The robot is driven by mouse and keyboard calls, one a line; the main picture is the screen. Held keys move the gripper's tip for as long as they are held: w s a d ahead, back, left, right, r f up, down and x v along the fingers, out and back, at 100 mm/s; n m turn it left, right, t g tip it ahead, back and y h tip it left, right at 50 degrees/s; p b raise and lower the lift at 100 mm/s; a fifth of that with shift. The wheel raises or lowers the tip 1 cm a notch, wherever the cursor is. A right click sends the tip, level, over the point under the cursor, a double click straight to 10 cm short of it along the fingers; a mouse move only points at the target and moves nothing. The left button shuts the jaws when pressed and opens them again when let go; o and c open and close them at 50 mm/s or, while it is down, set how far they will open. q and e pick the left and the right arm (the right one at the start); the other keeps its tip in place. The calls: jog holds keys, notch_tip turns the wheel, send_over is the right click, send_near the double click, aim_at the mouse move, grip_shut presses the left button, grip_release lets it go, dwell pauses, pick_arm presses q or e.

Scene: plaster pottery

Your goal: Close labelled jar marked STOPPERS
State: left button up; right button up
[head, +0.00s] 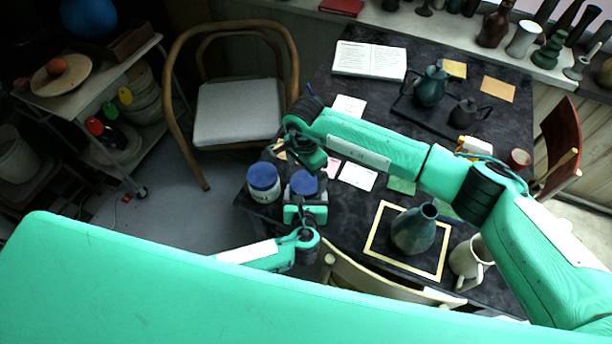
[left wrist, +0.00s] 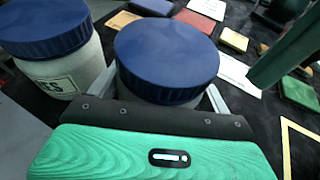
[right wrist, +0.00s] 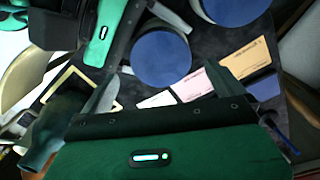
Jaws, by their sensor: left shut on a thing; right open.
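Two pale jars with blue lids stand side by side at the table's left edge. My left gripper (head: 304,203) is shut around the right-hand jar, whose blue lid (head: 303,183) sits on top; this lid fills the middle of the left wrist view (left wrist: 168,55). The other jar (head: 264,183) is just left of it, lid on; its label (left wrist: 55,87) is only partly legible, ending in "S". The held jar's label is hidden. My right gripper (head: 312,160) is open and empty above and behind the held jar; its lid (right wrist: 162,60) shows beyond the fingers in the right wrist view.
Cards (head: 357,175) lie right of the jars. A dark vase (head: 413,230) stands in a cream frame (head: 442,262), with a cream pitcher (head: 468,262) beside it. A chair (head: 238,112) stands left of the table.

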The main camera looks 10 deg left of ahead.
aim_at(306, 182)
jog(key=shift+r, duration=0.45)
jog(key=shift+c, duration=0.5)
jog(key=shift+r, duration=0.1)
jog(key=shift+w+r+n, duration=0.1)
jog(key=shift+r+n, duration=0.5)
jog(key=shift+n, duration=0.3)
jog(key=shift+r+n, duration=1.05)
jog(key=shift+n, duration=0.65)
jog(key=shift+f, duration=4)
